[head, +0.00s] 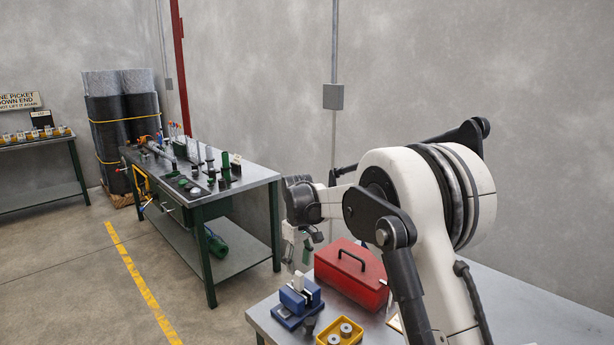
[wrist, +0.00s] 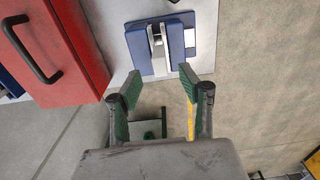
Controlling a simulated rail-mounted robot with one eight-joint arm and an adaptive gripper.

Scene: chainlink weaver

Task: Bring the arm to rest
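My gripper (wrist: 157,90) is open in the wrist view, its two green-padded fingers spread wide with nothing between them. A blue vise (wrist: 182,50) with pale metal jaws lies just beyond the fingertips in that view. In the head view my arm is bent and raised over the front bench, with my gripper (head: 302,255) pointing down above the blue vise (head: 292,318). The gripper looks apart from the vise. A small white piece stands at the top of the vise; I cannot tell what it is. The fingertips are small in the head view.
A red toolbox (head: 352,275) stands beside the vise, close to my gripper; it also shows in the wrist view (wrist: 60,40). A yellow bin (head: 340,333) with metal cylinders sits in front. A green-legged workbench (head: 258,176) with tools stands behind. Floor between is clear.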

